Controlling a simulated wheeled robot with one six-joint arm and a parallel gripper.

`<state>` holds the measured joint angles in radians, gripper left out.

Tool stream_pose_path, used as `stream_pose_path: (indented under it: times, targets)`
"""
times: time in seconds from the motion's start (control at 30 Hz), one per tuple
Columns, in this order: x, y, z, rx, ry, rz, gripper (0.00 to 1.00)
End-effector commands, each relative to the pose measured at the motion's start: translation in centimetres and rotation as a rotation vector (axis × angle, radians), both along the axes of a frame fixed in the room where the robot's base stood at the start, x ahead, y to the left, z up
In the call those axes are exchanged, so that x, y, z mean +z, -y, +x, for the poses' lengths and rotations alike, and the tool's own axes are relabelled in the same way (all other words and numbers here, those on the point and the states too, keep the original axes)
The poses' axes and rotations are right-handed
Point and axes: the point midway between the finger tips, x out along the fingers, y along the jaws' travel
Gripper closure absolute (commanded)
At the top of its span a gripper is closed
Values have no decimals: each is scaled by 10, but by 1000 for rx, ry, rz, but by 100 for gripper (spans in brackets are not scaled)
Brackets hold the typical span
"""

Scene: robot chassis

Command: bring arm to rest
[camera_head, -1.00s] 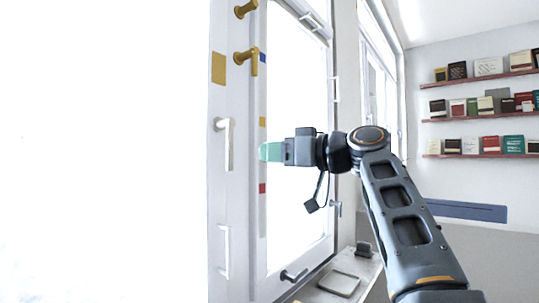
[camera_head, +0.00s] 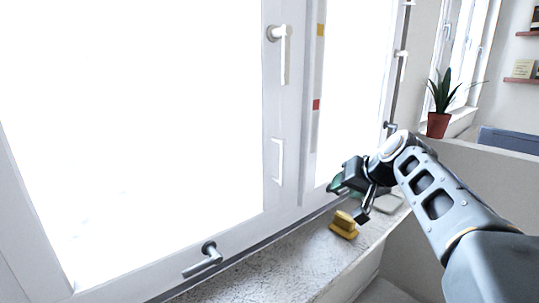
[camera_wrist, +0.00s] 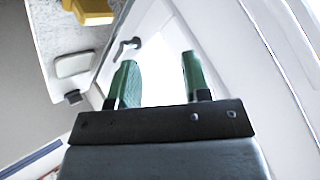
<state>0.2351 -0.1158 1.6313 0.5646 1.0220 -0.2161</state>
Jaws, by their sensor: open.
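My gripper (camera_head: 338,187) is at the right of the head view, at the end of my grey arm, in front of the window and just above the sill. In the wrist view my gripper (camera_wrist: 157,75) shows two green fingers spread apart with nothing between them. Its fingertips point toward the window frame and a grey handle (camera_wrist: 128,46). My arm is bent and reaches in from the lower right of the head view.
A yellow object (camera_head: 344,224) sits on the stone sill (camera_head: 270,262) close below my gripper. A pale dish (camera_head: 389,203) lies behind it. Window handles (camera_head: 284,50) stick out from the frame. A potted plant (camera_head: 437,122) stands farther back at right.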

Motion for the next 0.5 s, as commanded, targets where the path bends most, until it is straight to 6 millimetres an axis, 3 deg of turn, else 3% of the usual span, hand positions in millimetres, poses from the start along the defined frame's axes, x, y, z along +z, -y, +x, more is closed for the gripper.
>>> stream_pose_path:
  times: [0.1,0.2,0.33,0.5]
  targets:
    - [-55,-3,-48,-48,-179,-101,56]
    - [-95,-5,-90,-55,-287,-196,56]
    - [-131,-8,-141,-23,-379,-310,56]
    - [-150,-14,-190,59,-431,-412,56]
